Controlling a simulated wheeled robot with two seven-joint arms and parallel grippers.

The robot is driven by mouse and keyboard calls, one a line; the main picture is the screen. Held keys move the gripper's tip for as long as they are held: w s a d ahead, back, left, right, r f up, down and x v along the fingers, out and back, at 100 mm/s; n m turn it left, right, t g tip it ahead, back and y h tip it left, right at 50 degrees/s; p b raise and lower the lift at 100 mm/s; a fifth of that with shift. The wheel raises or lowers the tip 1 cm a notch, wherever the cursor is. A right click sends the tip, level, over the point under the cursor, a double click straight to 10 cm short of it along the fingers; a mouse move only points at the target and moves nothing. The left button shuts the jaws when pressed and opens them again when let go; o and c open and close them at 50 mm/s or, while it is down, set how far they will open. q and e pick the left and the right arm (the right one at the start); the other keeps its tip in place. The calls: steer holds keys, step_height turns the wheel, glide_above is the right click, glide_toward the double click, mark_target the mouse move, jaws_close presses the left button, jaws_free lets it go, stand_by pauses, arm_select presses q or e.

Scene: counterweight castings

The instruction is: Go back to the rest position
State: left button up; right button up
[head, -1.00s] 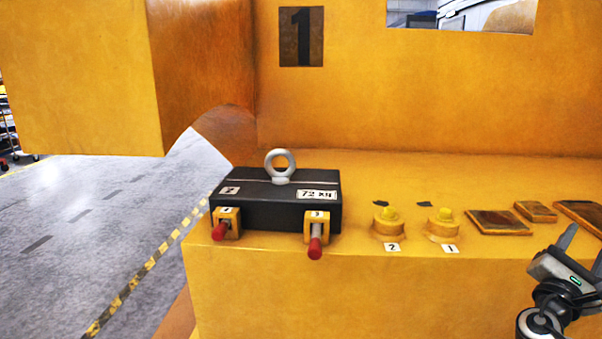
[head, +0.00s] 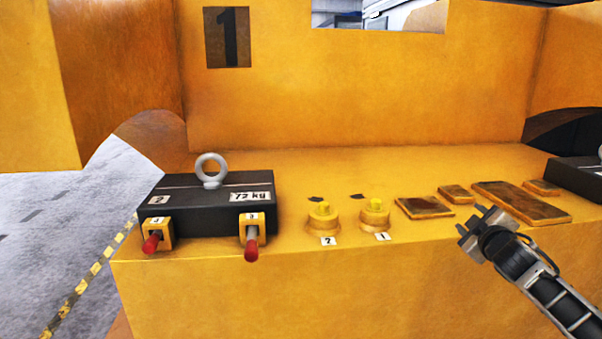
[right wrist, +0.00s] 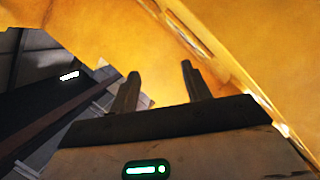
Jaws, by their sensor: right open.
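My right gripper (head: 477,224) is in front of the yellow ledge, at the right of the head view. It is open and empty. Its two dark fingers stand apart in the right wrist view (right wrist: 159,84), with yellow surface beyond them. My left gripper is not in view. A black counterweight casting (head: 208,206) with a grey lifting eye (head: 211,170) sits on the left end of the ledge, apart from my right gripper. Two red-tipped pins (head: 151,243) (head: 251,250) sit in yellow brackets at its front.
The yellow ledge (head: 200,295) also bears two yellow knobs (head: 323,217) (head: 375,213) and several brown plates (head: 520,203). Another black block (head: 578,175) is at the right edge. A yellow wall (head: 350,90) rises behind. Grey floor (head: 50,235) is open at the left.

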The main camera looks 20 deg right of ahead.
steer(key=s+a+f+g+y, duration=0.1)
steer(key=s+a+f+y, duration=0.3)
steer(key=a+f, duration=0.75)
steer(key=s+a+f+g+y, duration=0.1)
steer(key=s+a+f+y, duration=0.2)
steer(key=s+a+f, duration=0.6)
steer(key=s+a+f+m+g+y, duration=0.1)
steer(key=s+a+f, duration=0.1)
steer(key=s+a, duration=0.4)
steer(key=s+a+f+m+g+y, duration=0.1)
steer(key=s+a, duration=0.6)
steer(key=a, duration=0.8)
step_height(320, 180, down, 2)
steer(key=shift+a+f+m+y, duration=0.1)
steer(key=shift+a+m+y, duration=0.3)
steer(key=shift+m+y, duration=0.25)
steer(key=shift+s, duration=0.1)
